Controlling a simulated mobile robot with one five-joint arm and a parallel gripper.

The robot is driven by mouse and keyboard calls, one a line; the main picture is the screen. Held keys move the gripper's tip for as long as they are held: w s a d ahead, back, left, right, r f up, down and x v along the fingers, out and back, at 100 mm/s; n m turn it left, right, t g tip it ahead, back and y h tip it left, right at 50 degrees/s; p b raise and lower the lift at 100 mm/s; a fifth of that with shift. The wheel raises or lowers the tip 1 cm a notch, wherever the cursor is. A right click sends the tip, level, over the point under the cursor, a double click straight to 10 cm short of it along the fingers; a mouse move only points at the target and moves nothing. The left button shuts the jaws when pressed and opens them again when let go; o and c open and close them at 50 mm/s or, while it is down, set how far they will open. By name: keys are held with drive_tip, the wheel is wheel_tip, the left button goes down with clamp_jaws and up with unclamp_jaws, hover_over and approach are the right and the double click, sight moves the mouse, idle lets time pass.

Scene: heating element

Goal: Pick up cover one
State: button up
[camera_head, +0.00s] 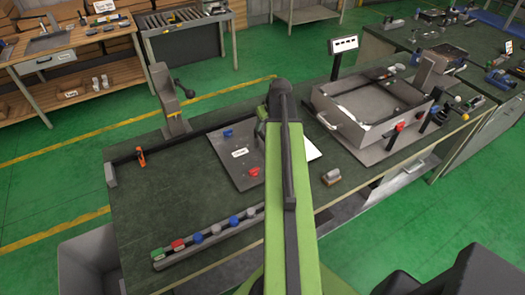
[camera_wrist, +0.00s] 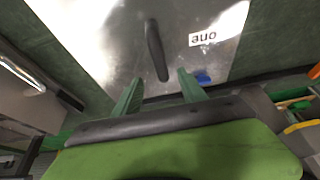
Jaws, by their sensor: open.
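Cover one is a flat grey metal plate (camera_head: 222,150) on the dark green bench, partly hidden behind my arm in the head view. In the wrist view the plate (camera_wrist: 110,60) shows bright, with a white label (camera_wrist: 203,38) that appears upside down and a dark bar handle (camera_wrist: 156,50). My gripper (camera_wrist: 160,88) is open and empty. Its two green fingers are apart, with the handle just beyond the gap between their tips. I cannot tell how high the fingers are above the plate. In the head view my arm hides most of the gripper.
A blue piece (camera_head: 228,133) and a red piece (camera_head: 254,171) are at the plate. A metal box (camera_head: 345,122) stands to the right. A rail with several coloured buttons (camera_head: 205,238) runs along the front. A grey post (camera_head: 168,100) stands behind. The bench's left part is mostly clear.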

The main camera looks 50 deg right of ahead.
sight(263, 134)
drive_tip(key=b+x, duration=0.3)
drive_tip(key=x, duration=0.1)
drive_tip(key=shift+w+f, duration=0.1)
drive_tip(key=shift+f, duration=0.3)
drive_tip(key=shift+r, duration=0.1)
drive_tip(key=b+x, duration=0.4)
drive_tip(key=x, duration=0.1)
drive_tip(key=shift+s+f+b, duration=0.25)
drive_tip(key=shift+s+b, duration=0.05)
drive_tip(key=shift+b, duration=0.1)
drive_tip(key=shift+r, duration=0.15)
drive_tip(key=shift+c, duration=0.3)
clamp_jaws()
